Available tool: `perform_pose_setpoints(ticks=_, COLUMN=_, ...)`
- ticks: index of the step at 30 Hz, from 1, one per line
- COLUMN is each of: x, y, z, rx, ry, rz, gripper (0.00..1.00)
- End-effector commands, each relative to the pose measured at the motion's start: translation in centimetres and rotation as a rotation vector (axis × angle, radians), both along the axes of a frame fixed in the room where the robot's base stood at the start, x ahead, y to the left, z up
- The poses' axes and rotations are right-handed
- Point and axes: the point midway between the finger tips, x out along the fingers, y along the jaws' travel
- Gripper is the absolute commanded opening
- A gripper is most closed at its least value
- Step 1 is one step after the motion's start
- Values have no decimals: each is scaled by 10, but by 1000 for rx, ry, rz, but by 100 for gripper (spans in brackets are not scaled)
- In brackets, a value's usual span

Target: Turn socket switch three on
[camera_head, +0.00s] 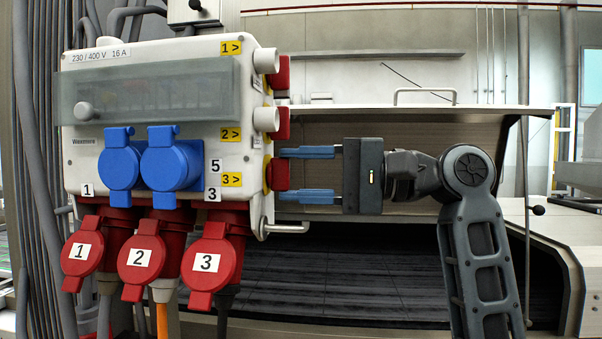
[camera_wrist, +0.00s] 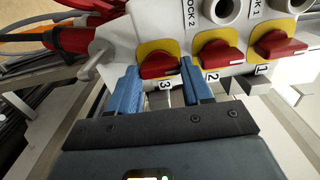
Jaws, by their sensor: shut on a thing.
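The socket box (camera_head: 150,60) is light grey, with three red switches on yellow plates along its right side. Switch three (camera_head: 279,175) is the lowest in the head view and sits beside the label "3 >". In the wrist view it is the left red handle (camera_wrist: 158,66), above a "3" label. My gripper (camera_head: 290,173) reaches in from the right with blue fingers above and below this switch. In the wrist view the fingers (camera_wrist: 160,72) are on either side of the handle, and they are shut on it. The contact itself is partly hidden.
Switch two (camera_head: 282,123) and switch one (camera_head: 282,72) are above; they also show in the wrist view as switch two (camera_wrist: 218,55) and switch one (camera_wrist: 279,46). A metal bar (camera_head: 287,229) juts out below my fingers. A hood panel (camera_head: 400,150) stands behind my gripper.

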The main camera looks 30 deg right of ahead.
Motion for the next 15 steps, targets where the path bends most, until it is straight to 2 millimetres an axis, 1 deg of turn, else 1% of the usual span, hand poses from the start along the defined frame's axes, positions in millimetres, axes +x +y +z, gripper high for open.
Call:
perform_pose_setpoints(ticks=5, x=1, y=-2, z=0, rx=2, ry=2, rz=-4, gripper=19)
perform_pose_setpoints(ticks=6, x=1, y=-2, z=0, rx=2, ry=2, rz=-4, gripper=51)
perform_pose_setpoints(ticks=13, x=0, y=-1, z=0, rx=1, ry=1, rz=-2, gripper=73)
perform_pose_setpoints(ticks=15, x=0, y=-1, z=0, rx=1, ry=1, rz=-1, gripper=74)
